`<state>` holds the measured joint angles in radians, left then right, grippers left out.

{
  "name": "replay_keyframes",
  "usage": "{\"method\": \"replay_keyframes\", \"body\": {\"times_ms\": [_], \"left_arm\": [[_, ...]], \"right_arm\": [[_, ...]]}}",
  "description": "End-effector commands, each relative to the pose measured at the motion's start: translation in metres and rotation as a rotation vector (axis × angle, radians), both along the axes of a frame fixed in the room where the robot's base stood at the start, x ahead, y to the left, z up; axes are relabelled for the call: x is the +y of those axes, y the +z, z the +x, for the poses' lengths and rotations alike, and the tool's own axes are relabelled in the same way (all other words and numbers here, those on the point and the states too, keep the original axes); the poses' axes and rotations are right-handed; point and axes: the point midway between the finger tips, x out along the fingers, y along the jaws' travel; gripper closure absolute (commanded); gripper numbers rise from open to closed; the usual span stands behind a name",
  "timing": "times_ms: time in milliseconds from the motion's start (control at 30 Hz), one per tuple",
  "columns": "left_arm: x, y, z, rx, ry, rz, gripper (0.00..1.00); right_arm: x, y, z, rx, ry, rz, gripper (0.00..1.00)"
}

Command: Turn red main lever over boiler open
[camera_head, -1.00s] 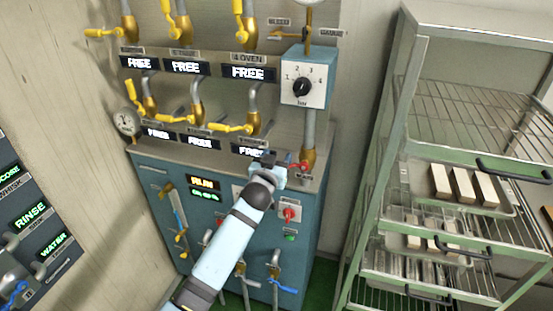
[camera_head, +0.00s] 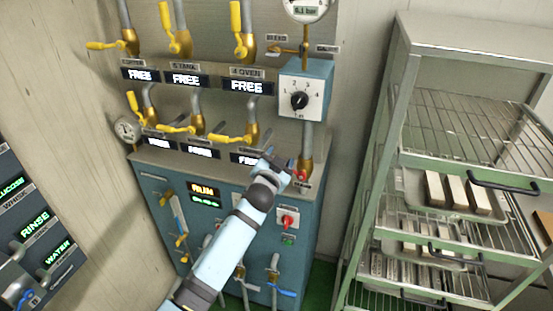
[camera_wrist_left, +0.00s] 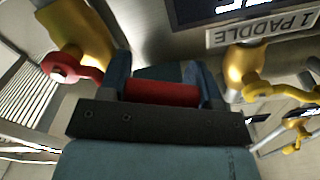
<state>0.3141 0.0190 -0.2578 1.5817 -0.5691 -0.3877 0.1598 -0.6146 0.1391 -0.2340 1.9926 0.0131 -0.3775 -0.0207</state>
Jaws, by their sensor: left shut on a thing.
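The red main lever (camera_head: 301,175) sits on a brass valve (camera_head: 306,163) at the foot of the grey pipe on the boiler's right side. My left gripper (camera_head: 279,164) is at the lever, just left of the pipe, and hides most of its handle. In the left wrist view the gripper (camera_wrist_left: 162,88) is shut on the lever's red handle (camera_wrist_left: 160,93), which lies crosswise between the fingers. The lever's red hub (camera_wrist_left: 64,66) shows at the left on the brass valve (camera_wrist_left: 82,35). My right gripper is not in view.
Several yellow valve levers stand near the gripper, one (camera_head: 233,138) close to its left. A dial box (camera_head: 304,92) is above it and a red knob (camera_head: 287,221) below. A wire rack with trays (camera_head: 440,205) stands at the right.

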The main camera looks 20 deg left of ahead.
Motion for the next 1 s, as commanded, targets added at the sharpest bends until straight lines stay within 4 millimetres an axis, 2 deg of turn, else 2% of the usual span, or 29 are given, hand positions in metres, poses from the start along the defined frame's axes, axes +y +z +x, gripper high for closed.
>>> {"method": "replay_keyframes", "body": {"times_ms": [300, 800, 833, 933, 1000], "left_arm": [[-0.0057, 0.0091, -0.0001, -0.005, -0.001, 0.126, 0.85], [-0.0067, 0.0096, -0.0002, -0.006, -0.001, 0.149, 0.85], [-0.0066, 0.0096, -0.0002, -0.006, -0.001, 0.149, 0.40], [-0.0067, 0.0096, -0.0002, -0.006, -0.001, 0.148, 0.17], [-0.0067, 0.0096, -0.0002, -0.006, -0.001, 0.148, 0.17]], "right_arm": [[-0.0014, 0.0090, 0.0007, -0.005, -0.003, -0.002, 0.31], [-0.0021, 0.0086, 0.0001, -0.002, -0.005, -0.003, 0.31], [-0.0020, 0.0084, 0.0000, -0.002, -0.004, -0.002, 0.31], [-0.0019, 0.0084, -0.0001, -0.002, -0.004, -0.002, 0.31], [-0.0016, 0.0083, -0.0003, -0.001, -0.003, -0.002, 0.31]]}}
